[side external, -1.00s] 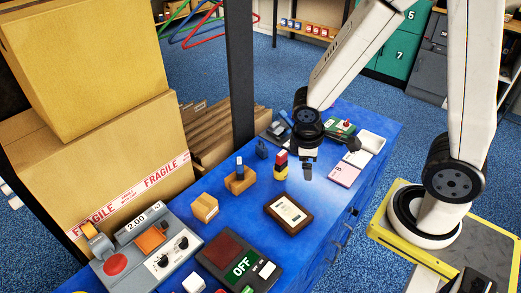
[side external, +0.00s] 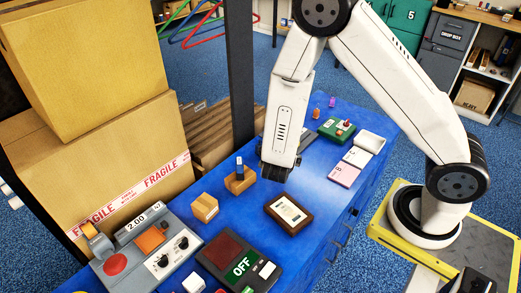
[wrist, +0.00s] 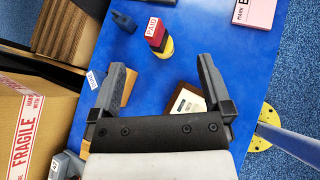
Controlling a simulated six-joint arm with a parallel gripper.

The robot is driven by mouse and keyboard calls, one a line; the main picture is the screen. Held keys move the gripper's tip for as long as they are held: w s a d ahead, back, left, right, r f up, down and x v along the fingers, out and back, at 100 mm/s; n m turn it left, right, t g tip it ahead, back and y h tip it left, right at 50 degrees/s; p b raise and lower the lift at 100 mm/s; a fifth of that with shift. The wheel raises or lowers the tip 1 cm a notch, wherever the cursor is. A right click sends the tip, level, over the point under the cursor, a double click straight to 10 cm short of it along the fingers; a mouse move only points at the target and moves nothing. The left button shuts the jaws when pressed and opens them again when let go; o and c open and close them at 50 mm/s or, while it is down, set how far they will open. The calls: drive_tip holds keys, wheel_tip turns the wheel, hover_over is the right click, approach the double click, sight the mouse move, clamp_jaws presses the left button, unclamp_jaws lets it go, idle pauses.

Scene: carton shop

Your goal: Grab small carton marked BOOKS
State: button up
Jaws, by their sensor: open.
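A small tan carton (side external: 204,207) sits on the blue table, left of the wood-framed panel, in the side view. It has a pale label too small to read, so I cannot confirm BOOKS. I cannot make it out in the wrist view, where my palm covers the lower middle. My gripper (wrist: 162,64) is open, with nothing between its fingers over the blue table. In the side view my gripper is mostly hidden by my arm, behind and to the right of the carton, apart from it.
A wooden holder with a dark upright piece (side external: 240,178) stands between the carton and my arm. A wood-framed panel (side external: 289,214) lies to the right. A grey control box (side external: 150,246) and an OFF panel (side external: 238,262) are in front. Large FRAGILE cartons (side external: 100,170) rise at left.

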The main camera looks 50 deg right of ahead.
drive_tip(key=w+a+f+n+t+y, duration=0.3)
drive_tip(key=w+a+f+n+t, duration=0.25)
drive_tip(key=a+n, duration=0.2)
drive_tip(key=n+t+y, duration=0.3)
drive_tip(key=n+y, duration=0.5)
approach(211, 207)
drive_tip(key=shift+w+d+r, duration=0.1)
drive_tip(key=shift+w+r, duration=0.1)
drive_tip(key=shift+w, duration=0.45)
drive_tip(key=shift+x, duration=1.25)
drive_tip(key=shift+f, duration=0.1)
drive_tip(key=shift+w, duration=0.1)
drive_tip(key=shift+f+x, duration=0.15)
drive_tip(key=shift+x, duration=1.1)
drive_tip(key=shift+f+x, duration=0.15)
drive_tip(key=shift+x, duration=1.1)
